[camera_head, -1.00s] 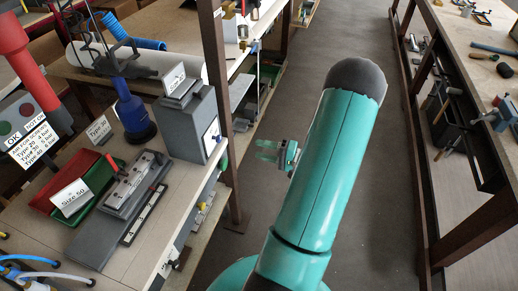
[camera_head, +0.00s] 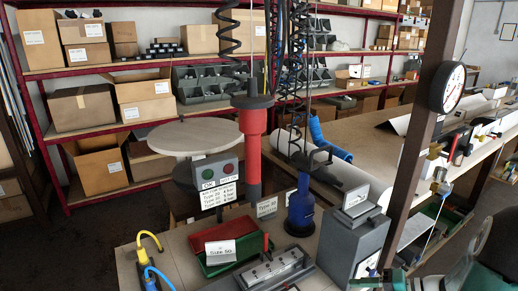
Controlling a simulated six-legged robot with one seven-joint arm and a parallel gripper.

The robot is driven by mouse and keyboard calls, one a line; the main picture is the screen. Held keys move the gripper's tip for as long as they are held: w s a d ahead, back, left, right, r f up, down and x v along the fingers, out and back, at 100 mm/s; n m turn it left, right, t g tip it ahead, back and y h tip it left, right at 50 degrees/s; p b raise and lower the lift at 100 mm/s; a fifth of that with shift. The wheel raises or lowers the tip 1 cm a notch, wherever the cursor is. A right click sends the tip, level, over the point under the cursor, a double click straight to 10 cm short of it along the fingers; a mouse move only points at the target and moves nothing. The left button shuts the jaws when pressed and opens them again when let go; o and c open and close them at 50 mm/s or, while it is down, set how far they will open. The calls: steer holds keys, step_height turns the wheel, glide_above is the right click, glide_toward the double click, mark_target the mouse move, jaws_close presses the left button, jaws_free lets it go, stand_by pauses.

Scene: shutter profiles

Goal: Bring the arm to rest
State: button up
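My gripper (camera_head: 364,284) shows only in part at the bottom edge, right of the middle, below the grey box on the bench. Its teal fingers point left, and too little shows to tell whether they are apart. I see nothing held in it. A teal part of my arm, with a dark rounded end, shows at the lower right corner; the rest of the arm is outside the frame.
The bench (camera_head: 180,262) at the bottom holds a grey box (camera_head: 352,240), a blue bottle-like tool (camera_head: 301,210), red and green trays, and a metal fixture. A red column (camera_head: 252,145) and a brown post (camera_head: 418,130) stand upright. Shelves with cartons line the back.

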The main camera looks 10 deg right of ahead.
steer(key=s+a+r+n+g+h, duration=0.1)
steer(key=s+a+r+n+h, duration=0.3)
steer(key=a+r, duration=0.3)
steer(key=s+a+r+n+g+h, duration=0.1)
steer(key=s+a+r+n+h, duration=0.2)
steer(key=a, duration=0.9)
step_height(320, 180, up, 5)
steer(key=s+h, duration=0.1)
steer(key=h, duration=0.2)
steer(key=shift+a+n+h, duration=0.35)
steer(key=shift+n+h, duration=0.05)
